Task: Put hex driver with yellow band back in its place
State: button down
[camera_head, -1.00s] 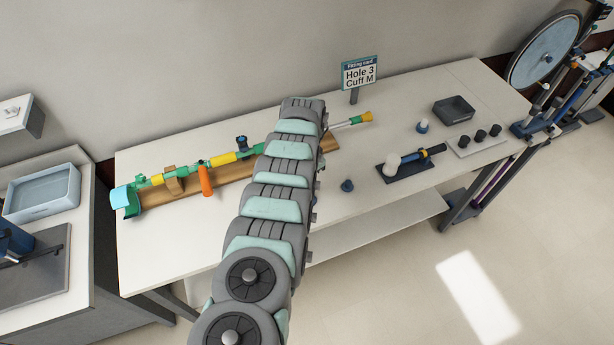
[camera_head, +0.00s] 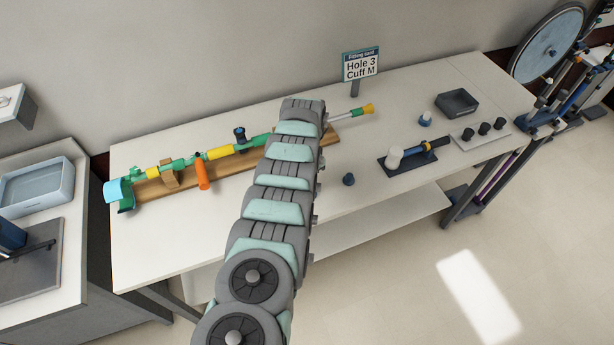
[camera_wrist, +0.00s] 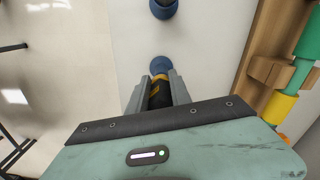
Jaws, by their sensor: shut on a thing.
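In the wrist view my gripper (camera_wrist: 158,92) is shut on a black piece with a yellow band, the hex driver (camera_wrist: 159,88). A round blue piece (camera_wrist: 161,66) shows right at the far end of the driver; I cannot tell whether they touch. A second blue piece with a dark opening (camera_wrist: 163,9) stands further off, at the top edge. In the head view my arm hides the gripper and the driver. A small blue cone-shaped piece (camera_head: 348,180) stands on the table (camera_head: 240,225) right of my arm.
A long green, yellow and orange assembly (camera_head: 220,152) lies on a wooden cradle (camera_head: 150,193) along the back left. On the right are a dark tray (camera_head: 457,101), a white block with black knobs (camera_head: 466,139) and a dark base (camera_head: 397,168) with a banded tool. A sign (camera_head: 360,66) reads "Hole 3 Cuff M".

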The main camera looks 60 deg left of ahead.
jog(key=shift+f+b, duration=0.5)
jog(key=shift+f, duration=0.15)
jog(key=c, duration=1.1)
grip_release()
jog(key=shift+r, duration=0.1)
notch_tip(320, 180, up, 4)
jog(key=p, duration=0.3)
jog(key=shift+w, duration=0.1)
jog(key=shift+r+b, duration=0.3)
jog(key=shift+r, duration=3)
